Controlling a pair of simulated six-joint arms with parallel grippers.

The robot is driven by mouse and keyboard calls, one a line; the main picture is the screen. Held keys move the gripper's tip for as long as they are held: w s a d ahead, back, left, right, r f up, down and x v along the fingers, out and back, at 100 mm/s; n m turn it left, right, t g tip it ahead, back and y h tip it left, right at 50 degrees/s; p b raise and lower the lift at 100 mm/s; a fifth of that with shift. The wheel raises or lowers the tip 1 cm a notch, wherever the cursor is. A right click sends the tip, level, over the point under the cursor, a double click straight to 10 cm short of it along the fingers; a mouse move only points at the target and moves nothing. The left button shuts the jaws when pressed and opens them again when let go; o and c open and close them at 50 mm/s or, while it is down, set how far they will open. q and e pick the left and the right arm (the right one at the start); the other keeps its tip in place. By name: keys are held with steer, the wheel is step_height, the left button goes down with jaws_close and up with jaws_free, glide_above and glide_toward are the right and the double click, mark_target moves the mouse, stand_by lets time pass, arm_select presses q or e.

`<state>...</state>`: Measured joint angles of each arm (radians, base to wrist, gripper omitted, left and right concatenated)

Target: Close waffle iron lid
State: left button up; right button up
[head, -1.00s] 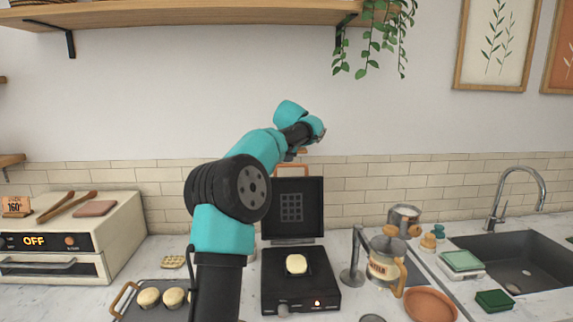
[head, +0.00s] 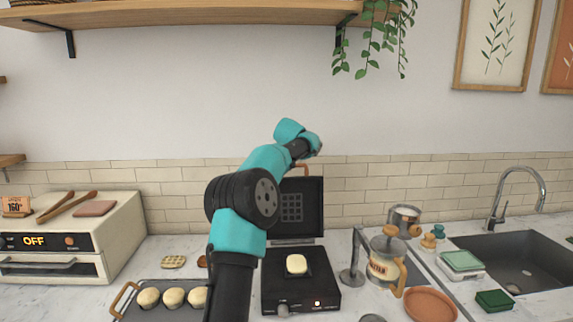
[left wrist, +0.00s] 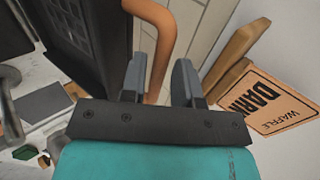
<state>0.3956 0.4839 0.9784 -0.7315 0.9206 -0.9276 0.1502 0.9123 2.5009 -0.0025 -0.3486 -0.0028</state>
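The black waffle iron stands on the counter, with its base (head: 325,290) flat and its lid (head: 312,195) raised upright behind it. A pale piece of batter (head: 297,264) lies on the lower plate. The lid's copper handle (left wrist: 182,28) passes beyond and between my left fingers in the left wrist view. The lid (left wrist: 85,30) also shows there at upper left. My left gripper (left wrist: 160,80) is open, at the handle near the lid's top edge. I cannot tell whether the fingers touch the handle. In the head view my arm hides the lid's left side. My right gripper is not in view.
A tray with round doughs (head: 173,298) and an oven (head: 100,240) are at left. A glass pitcher (head: 385,265), metal stand (head: 352,277) and terracotta dish (head: 430,303) are close at right. A waffle sign (left wrist: 265,103) shows in the left wrist view.

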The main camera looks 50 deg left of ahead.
arm_select(q)
jaws_close()
steer(key=shift+d, duration=0.15)
